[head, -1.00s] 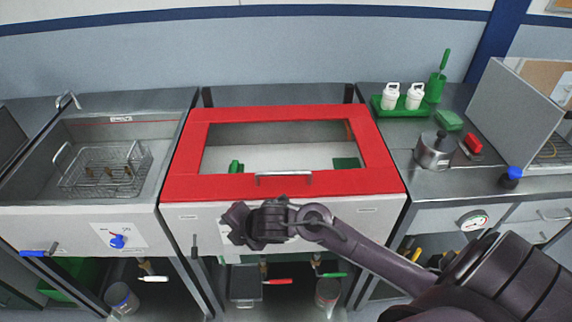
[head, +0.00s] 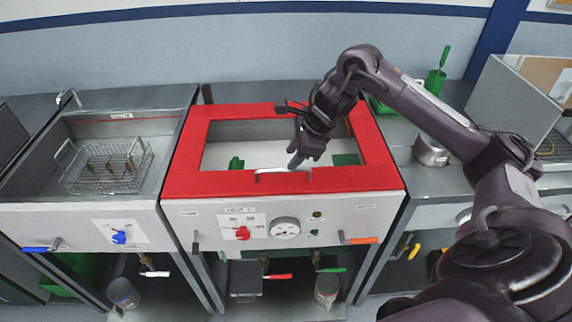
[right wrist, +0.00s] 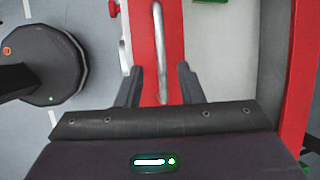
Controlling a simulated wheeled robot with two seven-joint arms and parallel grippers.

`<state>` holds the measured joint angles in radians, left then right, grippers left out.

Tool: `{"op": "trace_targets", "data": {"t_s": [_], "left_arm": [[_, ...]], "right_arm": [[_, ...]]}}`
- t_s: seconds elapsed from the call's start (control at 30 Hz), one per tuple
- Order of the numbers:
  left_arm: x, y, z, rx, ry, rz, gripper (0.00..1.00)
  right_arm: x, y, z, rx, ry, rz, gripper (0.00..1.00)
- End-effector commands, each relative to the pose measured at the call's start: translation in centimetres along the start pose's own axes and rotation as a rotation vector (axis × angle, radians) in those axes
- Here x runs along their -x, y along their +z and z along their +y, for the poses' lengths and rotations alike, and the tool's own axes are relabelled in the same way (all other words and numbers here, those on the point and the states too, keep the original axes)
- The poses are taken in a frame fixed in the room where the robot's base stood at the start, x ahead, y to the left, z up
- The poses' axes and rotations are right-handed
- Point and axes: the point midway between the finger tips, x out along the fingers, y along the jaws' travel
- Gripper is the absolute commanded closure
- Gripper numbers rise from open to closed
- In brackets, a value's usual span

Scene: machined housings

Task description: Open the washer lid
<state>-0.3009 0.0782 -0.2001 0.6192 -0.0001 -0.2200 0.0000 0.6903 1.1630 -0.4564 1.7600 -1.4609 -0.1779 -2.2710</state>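The washer lid (head: 380,180) is a red frame around a clear window and lies shut on the middle machine. Its silver bar handle (head: 284,174) is on the front edge of the lid. My right gripper (head: 297,162) is over the front of the lid, by the handle. In the right wrist view, the red lid frame (right wrist: 142,40) and the handle bar (right wrist: 160,50) run between the two spread fingers (right wrist: 159,80). The fingers are apart and no grip on the bar shows. My left gripper is not in view.
Below the lid is a control panel with a red knob (head: 242,233), a gauge (head: 285,229) and an orange-handled lever (head: 360,240). A sink with a wire basket (head: 108,168) is at left. A metal pot (head: 431,150) stands on the right counter.

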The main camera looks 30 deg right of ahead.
Motion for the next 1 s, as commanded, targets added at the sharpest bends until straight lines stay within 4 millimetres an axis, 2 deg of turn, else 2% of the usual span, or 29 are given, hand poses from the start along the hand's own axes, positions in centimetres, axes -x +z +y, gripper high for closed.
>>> {"op": "trace_targets", "data": {"t_s": [0.1,0.3,0.67,0.9,1.0], "left_arm": [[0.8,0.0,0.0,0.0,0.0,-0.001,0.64],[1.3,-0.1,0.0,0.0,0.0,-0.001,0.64],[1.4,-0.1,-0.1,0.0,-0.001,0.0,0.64],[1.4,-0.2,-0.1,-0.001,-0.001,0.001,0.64],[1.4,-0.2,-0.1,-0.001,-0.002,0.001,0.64]], "right_arm": [[-1.9,0.1,0.0,-0.003,0.004,-0.001,0.66],[-4.3,0.1,0.0,-0.003,0.001,-0.001,0.66],[-5.1,0.0,0.0,-0.002,-0.002,-0.001,0.66],[-5.0,0.0,0.0,-0.002,-0.002,-0.001,0.97],[-5.0,0.0,0.0,-0.002,-0.002,-0.001,1.0]]}}
